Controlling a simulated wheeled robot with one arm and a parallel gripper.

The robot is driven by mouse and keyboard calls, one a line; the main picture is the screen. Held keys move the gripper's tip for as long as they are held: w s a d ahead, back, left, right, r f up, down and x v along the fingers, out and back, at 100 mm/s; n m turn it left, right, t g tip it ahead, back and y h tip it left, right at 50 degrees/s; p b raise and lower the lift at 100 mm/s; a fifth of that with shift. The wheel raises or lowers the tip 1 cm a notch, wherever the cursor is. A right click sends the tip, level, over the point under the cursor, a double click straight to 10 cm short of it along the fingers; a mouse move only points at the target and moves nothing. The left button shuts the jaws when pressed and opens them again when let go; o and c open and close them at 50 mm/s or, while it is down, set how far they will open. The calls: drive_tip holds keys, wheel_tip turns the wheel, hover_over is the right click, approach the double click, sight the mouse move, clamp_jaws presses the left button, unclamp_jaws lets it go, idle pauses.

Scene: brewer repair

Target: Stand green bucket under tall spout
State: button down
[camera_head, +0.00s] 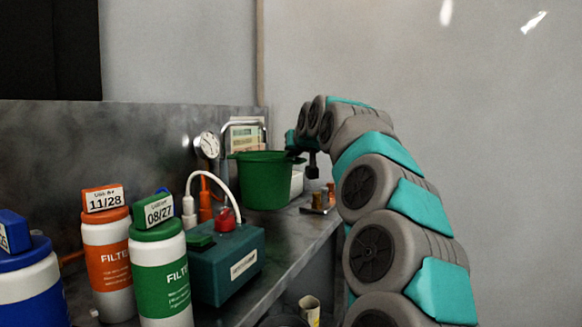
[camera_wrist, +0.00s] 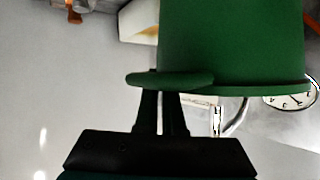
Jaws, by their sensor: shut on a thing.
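The green bucket (camera_head: 265,183) is upright over the far part of the counter, wide rim on top. I cannot tell whether its base touches the counter. My gripper (camera_head: 297,154) is at the right side of its rim. In the wrist view my gripper (camera_wrist: 168,98) is shut on a flat green tab at the rim of the bucket (camera_wrist: 230,45). A tall curved metal pipe (camera_head: 262,126), perhaps the tall spout, rises behind the bucket. Part of it shows in the wrist view (camera_wrist: 238,122). The bucket hides its lower part.
A gauge (camera_head: 207,146) stands left of the bucket. A teal box (camera_head: 226,263) with a white curved hose sits nearer. Green (camera_head: 161,276), orange (camera_head: 107,262) and blue (camera_head: 28,288) filter canisters stand at front left. Small brass parts (camera_head: 319,203) lie near the counter's right edge.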

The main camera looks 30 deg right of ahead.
sight(291, 167)
drive_tip(key=shift+w+f, duration=0.1)
drive_tip(key=shift+f, duration=1.75)
drive_tip(key=c, duration=1)
unclamp_jaws()
drive_tip(key=shift+c, duration=0.2)
drive_tip(key=b+v, duration=0.1)
drive_tip(key=v, duration=1.1)
